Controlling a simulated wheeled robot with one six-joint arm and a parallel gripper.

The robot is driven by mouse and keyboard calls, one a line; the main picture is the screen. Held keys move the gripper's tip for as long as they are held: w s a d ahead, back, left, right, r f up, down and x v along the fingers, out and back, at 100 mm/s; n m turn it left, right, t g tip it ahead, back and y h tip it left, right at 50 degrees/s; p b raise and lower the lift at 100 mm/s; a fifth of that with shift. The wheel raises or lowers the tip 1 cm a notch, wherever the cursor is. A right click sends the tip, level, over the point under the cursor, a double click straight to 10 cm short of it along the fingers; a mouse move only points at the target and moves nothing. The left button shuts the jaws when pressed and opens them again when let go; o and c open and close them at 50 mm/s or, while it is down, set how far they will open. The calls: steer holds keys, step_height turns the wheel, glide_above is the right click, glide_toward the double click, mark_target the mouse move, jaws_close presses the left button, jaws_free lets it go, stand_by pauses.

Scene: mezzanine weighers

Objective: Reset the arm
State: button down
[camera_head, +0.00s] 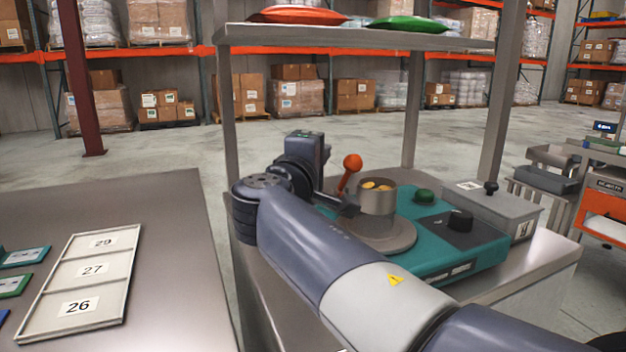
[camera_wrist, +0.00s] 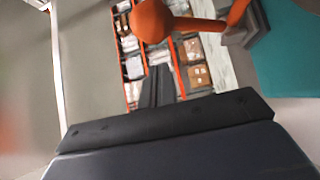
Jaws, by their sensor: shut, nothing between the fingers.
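My arm reaches from the lower right of the head view to a teal weighing machine on the metal bench. My gripper (camera_head: 347,208) is shut and empty, beside a metal cup (camera_head: 377,199) with yellowish pieces in it. The cup stands on the machine's round plate (camera_head: 390,243). An orange ball-topped lever (camera_head: 351,163) rises just behind the gripper. In the wrist view the shut fingers (camera_wrist: 158,88) point away from the camera, and the orange lever ball (camera_wrist: 152,20) is large and close. I cannot tell whether the gripper touches the lever or cup.
Posts and a shelf (camera_head: 350,38) frame the bench. A numbered tray (camera_head: 122,300) lies on the left table (camera_head: 170,225). Open floor lies behind.

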steer(key=s+b, duration=0.1)
steer(key=s, duration=0.1)
steer(key=s+f+b, duration=0.1)
steer(key=s+b, duration=0.1)
steer(key=s, duration=0.1)
steer(key=shift+s+d+f, duration=0.25)
steer(key=shift+s+f, duration=0.05)
steer(key=p+v, duration=0.1)
steer(key=v, duration=0.6)
steer(key=b+x, duration=0.1)
steer(key=x, duration=0.6)
steer(key=shift+d+r, duration=0.15)
steer(key=shift+d, duration=0.05)
steer(key=w+a+n+g+p, duration=0.2)
steer(key=w+p, duration=1)
steer(key=p, duration=1.2)
steer(key=n+g, duration=0.1)
steer(key=g, duration=0.1)
steer(key=shift+w+a+r+n+g+y, duration=0.2)
steer(key=shift+n+g+y, duration=0.1)
steer(key=shift+n+y, duration=0.1)
steer(key=shift+w+f+p, duration=0.1)
steer(key=shift+f+p, duration=0.2)
steer(key=shift+p, duration=0.65)
steer(key=shift+f, duration=0.2)
